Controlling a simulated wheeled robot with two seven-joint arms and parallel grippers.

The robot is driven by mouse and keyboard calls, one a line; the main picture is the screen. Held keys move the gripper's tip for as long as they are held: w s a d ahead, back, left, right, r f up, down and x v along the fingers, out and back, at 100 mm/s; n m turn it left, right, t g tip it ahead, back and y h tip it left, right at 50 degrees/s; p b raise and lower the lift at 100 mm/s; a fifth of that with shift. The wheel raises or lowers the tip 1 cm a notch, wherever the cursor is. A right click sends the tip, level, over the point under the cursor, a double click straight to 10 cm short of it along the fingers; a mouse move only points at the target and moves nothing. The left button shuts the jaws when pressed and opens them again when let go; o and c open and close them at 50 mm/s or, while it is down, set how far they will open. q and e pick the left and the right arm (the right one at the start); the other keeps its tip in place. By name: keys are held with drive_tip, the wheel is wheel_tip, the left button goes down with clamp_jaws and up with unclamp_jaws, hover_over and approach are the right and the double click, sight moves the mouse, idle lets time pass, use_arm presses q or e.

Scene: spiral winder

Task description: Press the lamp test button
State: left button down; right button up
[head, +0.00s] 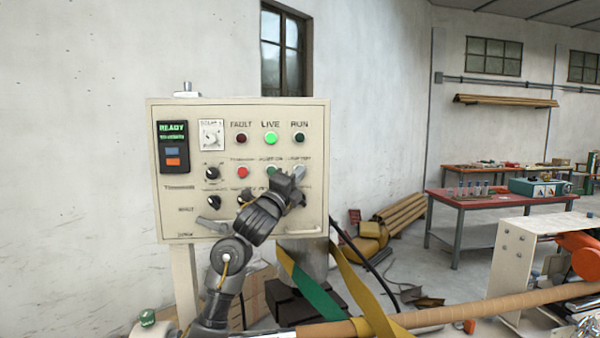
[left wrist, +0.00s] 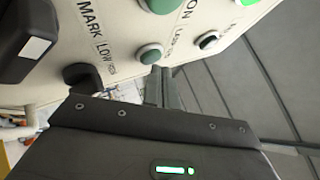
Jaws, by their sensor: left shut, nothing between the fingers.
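The cream control panel (head: 165,215) stands in front of me. My left gripper (head: 298,174) is at its right side, over the place below the "LAMP TEST" label. Its fingers are shut and empty, and they hide the button there in the head view. In the left wrist view a small grey-green button (left wrist: 150,55) sits beside a label starting "LA", which appears to be the lamp test button. My fingertips (left wrist: 161,72) are right next to its edge. I cannot tell whether they touch it. My right gripper is not in view.
The LIVE lamp (head: 270,138) glows green; the FAULT lamp (head: 241,138) and RUN lamp (head: 299,138) are dark. A red button (head: 243,172), a larger green button (left wrist: 160,5) and black knobs (head: 212,172) are close by. A long brown tube (head: 460,313) crosses the foreground.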

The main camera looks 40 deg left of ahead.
use_arm(q)
drive_tip(key=shift+w+a, duration=0.25)
drive_tip(key=shift+a, duration=0.1)
idle(0.6)
drive_tip(key=shift+d, duration=0.1)
drive_tip(key=shift+s+d, duration=0.55)
idle(0.3)
drive_tip(key=s+d, duration=0.1)
drive_tip(key=d, duration=0.1)
drive_tip(key=s+d, duration=0.2)
drive_tip(key=shift+b, duration=0.3)
drive_tip(key=shift+f, duration=0.1)
idle(0.8)
